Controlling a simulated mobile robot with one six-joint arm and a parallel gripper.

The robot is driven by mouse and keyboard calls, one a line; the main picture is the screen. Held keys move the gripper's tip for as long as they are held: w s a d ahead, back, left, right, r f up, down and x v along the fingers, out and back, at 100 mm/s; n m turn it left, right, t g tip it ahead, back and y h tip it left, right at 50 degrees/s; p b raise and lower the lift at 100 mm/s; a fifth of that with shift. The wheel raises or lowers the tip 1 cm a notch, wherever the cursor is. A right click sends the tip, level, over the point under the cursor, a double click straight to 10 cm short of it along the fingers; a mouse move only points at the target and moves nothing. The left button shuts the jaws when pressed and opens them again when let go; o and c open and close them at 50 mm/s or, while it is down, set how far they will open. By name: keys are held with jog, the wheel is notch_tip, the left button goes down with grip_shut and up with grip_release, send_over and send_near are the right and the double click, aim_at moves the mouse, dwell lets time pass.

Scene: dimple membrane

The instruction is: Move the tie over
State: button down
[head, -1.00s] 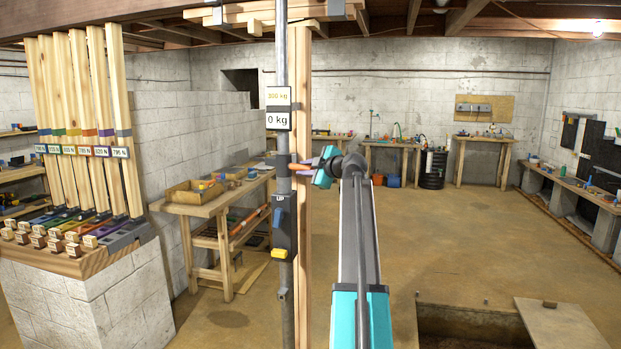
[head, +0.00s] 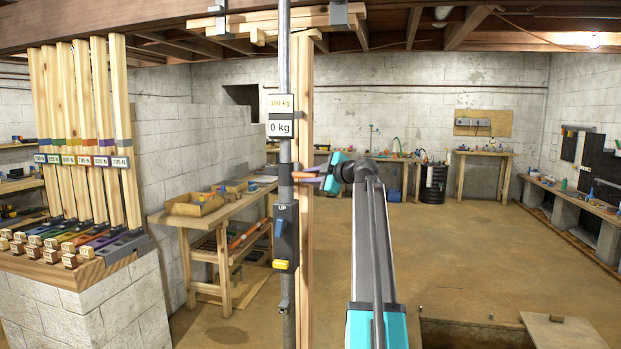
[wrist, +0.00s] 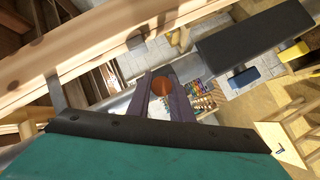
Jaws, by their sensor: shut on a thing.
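My gripper (head: 304,177), with a teal body and dark purple fingers, is at the grey metal post (head: 283,80), just below the "0 kg" sign (head: 280,129). It is shut on a small orange-brown piece, probably the tie (wrist: 162,86), which shows as a rounded end between the fingers in the wrist view. The piece's far end and whether it touches the post are hidden. A dark box marked "UP" (head: 287,240) with a blue lever (head: 279,220) is on the post below the gripper.
A wooden upright (head: 305,260) stands right behind the post. A wooden workbench (head: 215,207) with trays stands to the left, and a block plinth (head: 90,310) with tall labelled wooden strips stands farther left. A floor pit (head: 470,333) opens at lower right.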

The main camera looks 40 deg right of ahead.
jog(key=c, duration=1.6)
grip_release()
jog(key=shift+d+r, duration=0.1)
jog(key=v, duration=1.3)
jog(key=shift+s+b, duration=0.35)
jog(key=shift+b, duration=0.05)
